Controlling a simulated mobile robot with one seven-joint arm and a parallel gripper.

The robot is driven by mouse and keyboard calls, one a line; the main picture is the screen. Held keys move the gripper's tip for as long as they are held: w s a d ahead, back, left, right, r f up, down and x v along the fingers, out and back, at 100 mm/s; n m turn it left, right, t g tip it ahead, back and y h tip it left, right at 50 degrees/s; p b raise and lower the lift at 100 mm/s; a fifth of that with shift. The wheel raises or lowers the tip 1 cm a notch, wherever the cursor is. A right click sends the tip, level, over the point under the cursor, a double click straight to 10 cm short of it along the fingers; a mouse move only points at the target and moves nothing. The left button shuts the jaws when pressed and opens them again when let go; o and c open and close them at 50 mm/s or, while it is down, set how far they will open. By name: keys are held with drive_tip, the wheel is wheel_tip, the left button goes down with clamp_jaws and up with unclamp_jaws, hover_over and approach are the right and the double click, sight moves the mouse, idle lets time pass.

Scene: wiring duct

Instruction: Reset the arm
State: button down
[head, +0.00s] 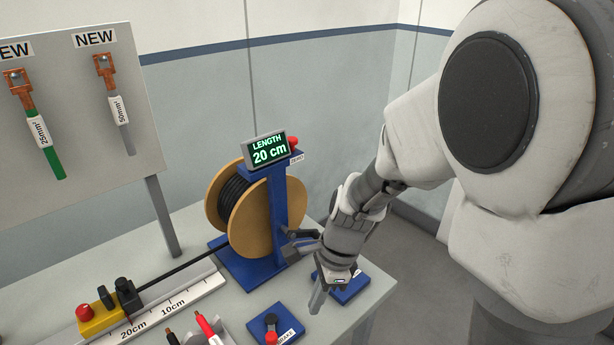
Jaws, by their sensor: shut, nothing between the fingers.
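My gripper (318,297) is at the end of my arm, which comes in from the right. It points down over the right part of the table, in front of the cable reel. Its fingers are together and hold nothing. A blue base plate (350,288) lies close beside and behind the fingers. I cannot tell whether the fingers touch anything.
The cable reel (226,200) stands on a blue frame with a display (265,149) reading 20 cm. Black cable runs left along a ruler (190,292) to a yellow block (100,318). A blue-based switch (273,330) sits in front. A board (70,120) holds two lugged cables.

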drive_tip(key=s+d+r+n+t+h, duration=0.1)
drive_tip(key=s+d+r+n+t, duration=0.1)
drive_tip(key=r+n, duration=0.3)
drive_tip(key=s+d+r+n+t+h, duration=0.1)
drive_tip(key=s+d+r+n+t, duration=0.1)
drive_tip(key=s+d+r+n, duration=0.3)
drive_tip(key=s+d+r+n+t, duration=0.2)
drive_tip(key=s+d+r+n, duration=0.1)
drive_tip(key=r+n, duration=0.3)
drive_tip(key=shift+s+d+r+h, duration=0.2)
drive_tip(key=shift+d+r+h, duration=0.3)
drive_tip(key=shift+r, duration=0.6)
drive_tip(key=shift+d, duration=0.1)
